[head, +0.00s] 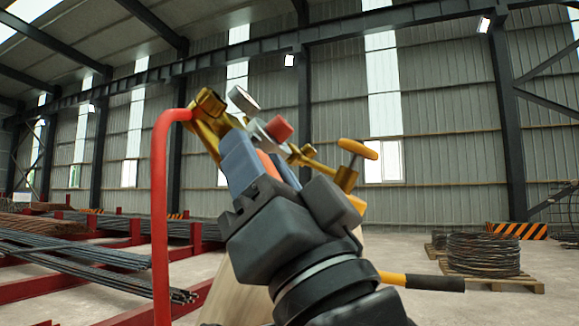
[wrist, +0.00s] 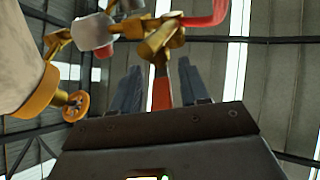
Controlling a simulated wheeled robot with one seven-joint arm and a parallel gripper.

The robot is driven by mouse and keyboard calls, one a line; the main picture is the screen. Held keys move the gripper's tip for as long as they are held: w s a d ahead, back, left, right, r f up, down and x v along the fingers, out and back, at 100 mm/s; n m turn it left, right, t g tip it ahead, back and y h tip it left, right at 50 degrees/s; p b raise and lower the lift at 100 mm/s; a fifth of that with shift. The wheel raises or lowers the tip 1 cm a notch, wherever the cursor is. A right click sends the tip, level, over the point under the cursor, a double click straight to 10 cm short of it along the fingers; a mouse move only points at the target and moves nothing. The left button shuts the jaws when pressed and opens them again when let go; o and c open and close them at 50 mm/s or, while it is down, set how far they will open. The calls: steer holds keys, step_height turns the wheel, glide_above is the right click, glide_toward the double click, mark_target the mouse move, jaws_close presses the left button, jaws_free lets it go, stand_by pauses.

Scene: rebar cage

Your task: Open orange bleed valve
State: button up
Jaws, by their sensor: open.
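A brass fitting (head: 206,122) with a red hose, a round gauge (head: 243,99) and a red knob (head: 280,128) stands ahead. An orange round handle (head: 357,148) sits on a brass stem to its right; it also shows in the wrist view (wrist: 75,106). A flat orange-red lever (wrist: 162,94) hangs from the brass valve body (wrist: 160,40). My gripper (wrist: 160,70) is open, with one finger on each side of this lever and visible gaps beside it. In the head view, my gripper (head: 262,160) hides most of the lever.
The red hose (head: 160,220) arcs down on the left, close to my gripper. A pale cylinder (wrist: 20,60) is at the left of the wrist view. Rebar stacks (head: 90,265) lie at left; wire coils (head: 484,254) sit on a pallet at right.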

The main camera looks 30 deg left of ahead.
steer(key=b+v, duration=0.2)
steer(key=v, duration=0.5)
steer(key=shift+d+f, duration=0.25)
steer(key=shift+f, duration=0.1)
steer(key=shift+s, duration=0.1)
